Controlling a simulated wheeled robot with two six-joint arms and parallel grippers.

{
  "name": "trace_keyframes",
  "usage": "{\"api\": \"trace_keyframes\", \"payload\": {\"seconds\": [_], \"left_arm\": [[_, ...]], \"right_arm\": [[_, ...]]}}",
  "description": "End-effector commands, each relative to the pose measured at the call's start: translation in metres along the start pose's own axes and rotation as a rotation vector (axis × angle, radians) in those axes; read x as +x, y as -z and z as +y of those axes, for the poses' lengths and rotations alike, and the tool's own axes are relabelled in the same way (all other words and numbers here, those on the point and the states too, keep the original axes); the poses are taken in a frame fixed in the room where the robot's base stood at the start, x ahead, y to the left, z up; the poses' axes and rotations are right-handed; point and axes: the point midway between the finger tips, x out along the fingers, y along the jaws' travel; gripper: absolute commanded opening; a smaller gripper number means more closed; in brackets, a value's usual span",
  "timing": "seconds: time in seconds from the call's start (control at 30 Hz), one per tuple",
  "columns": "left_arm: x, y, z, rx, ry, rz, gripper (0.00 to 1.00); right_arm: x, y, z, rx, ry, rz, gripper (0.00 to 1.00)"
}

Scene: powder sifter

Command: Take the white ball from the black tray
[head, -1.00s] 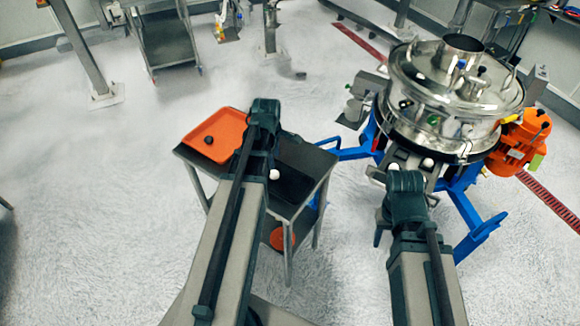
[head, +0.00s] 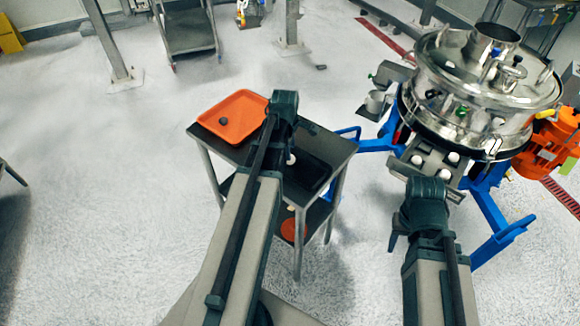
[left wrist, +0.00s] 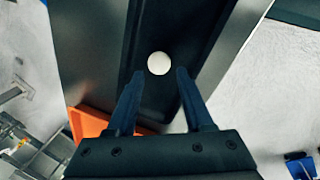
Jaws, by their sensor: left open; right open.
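The white ball (head: 291,158) lies in the black tray (head: 313,172) on the right half of the small table, partly behind my left arm. In the left wrist view the ball (left wrist: 159,63) is on the dark tray floor, at the mouth of the open jaws. My left gripper (left wrist: 160,74) is open, one finger to each side of the ball, with gaps visible; its height above the ball is hard to tell. In the head view my left gripper (head: 284,122) is mostly hidden by its own wrist. My right gripper (head: 425,190) is in front of the sifter, its fingers unclear.
An orange tray (head: 240,105) with a dark ball (head: 223,121) sits left of the black tray. Floor left of the table is clear.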

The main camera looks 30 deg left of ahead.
Motion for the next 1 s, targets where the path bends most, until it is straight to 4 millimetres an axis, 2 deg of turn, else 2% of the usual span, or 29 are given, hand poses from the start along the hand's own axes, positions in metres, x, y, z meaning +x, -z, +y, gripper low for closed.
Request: {"api": "trace_keyframes", "payload": {"seconds": [0.03, 0.37, 0.8, 1.0], "left_arm": [[0.010, 0.000, 0.000, 0.000, 0.000, 0.000, 0.52], [0.014, 0.001, 0.000, 0.000, 0.000, 0.000, 0.52], [0.062, 0.009, 0.001, 0.000, 0.000, 0.000, 0.52], [0.062, 0.009, 0.002, 0.000, 0.000, 0.000, 0.52]], "right_arm": [[0.009, 0.001, -0.001, 0.000, 0.000, 0.000, 0.50], [0.013, 0.001, -0.001, 0.000, 0.000, 0.000, 0.50], [0.060, 0.004, -0.006, 0.000, 0.000, 0.000, 0.50], [0.060, 0.004, -0.006, 0.000, 0.000, 0.000, 0.50]]}}
